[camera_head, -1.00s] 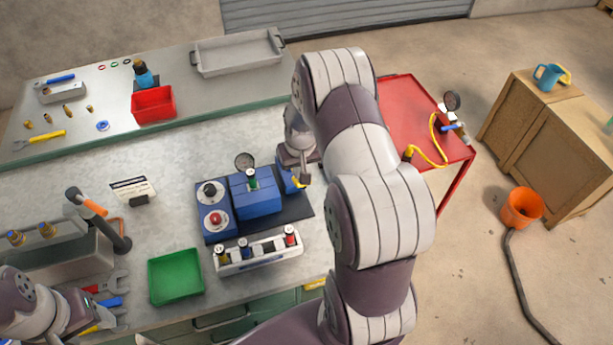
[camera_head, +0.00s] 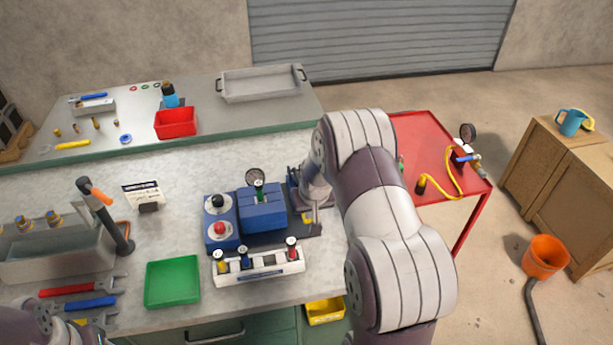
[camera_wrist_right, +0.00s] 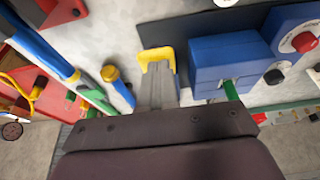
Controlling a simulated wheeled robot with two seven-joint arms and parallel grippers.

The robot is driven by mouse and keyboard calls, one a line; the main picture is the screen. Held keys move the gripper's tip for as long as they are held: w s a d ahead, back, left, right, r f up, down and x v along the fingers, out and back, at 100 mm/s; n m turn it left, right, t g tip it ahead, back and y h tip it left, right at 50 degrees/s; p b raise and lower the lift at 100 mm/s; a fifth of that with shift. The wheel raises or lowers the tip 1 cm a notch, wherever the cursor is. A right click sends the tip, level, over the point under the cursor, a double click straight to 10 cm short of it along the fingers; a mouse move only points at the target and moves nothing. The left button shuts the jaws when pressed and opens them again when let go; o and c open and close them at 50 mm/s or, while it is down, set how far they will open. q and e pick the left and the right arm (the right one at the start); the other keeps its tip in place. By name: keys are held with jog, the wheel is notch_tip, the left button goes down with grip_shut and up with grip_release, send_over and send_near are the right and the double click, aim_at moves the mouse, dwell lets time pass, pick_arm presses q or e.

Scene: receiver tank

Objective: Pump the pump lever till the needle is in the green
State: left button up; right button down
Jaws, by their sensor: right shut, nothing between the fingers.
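The needle is too small to read. My right gripper (camera_head: 309,216) is shut and empty just right of the pump block. In the right wrist view its yellow-tipped fingers (camera_wrist_right: 156,62) are together, beside the blue block (camera_wrist_right: 228,62). A long blue bar (camera_wrist_right: 45,50) with a green end lies left of them; I cannot tell if it is the pump lever. The left arm shows only at the bottom-left corner, its fingers out of frame.
A white rack (camera_head: 259,266) with several knobs stands in front of the pump. A green tray (camera_head: 172,283) and wrenches lie left of it. A red cart (camera_head: 425,135) stands right of the arm.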

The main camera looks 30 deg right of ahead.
jog(key=r+p, duration=0.3)
jog(key=shift+w+r, duration=0.15)
jog(key=shift+w, duration=0.05)
jog(key=s+b+v, duration=0.1)
jog(key=b+v, duration=0.1)
jog(key=v, duration=0.8)
jog(key=shift+s+a, duration=0.2)
jog(key=shift+s, duration=0.15)
jog(key=shift+w, duration=0.1)
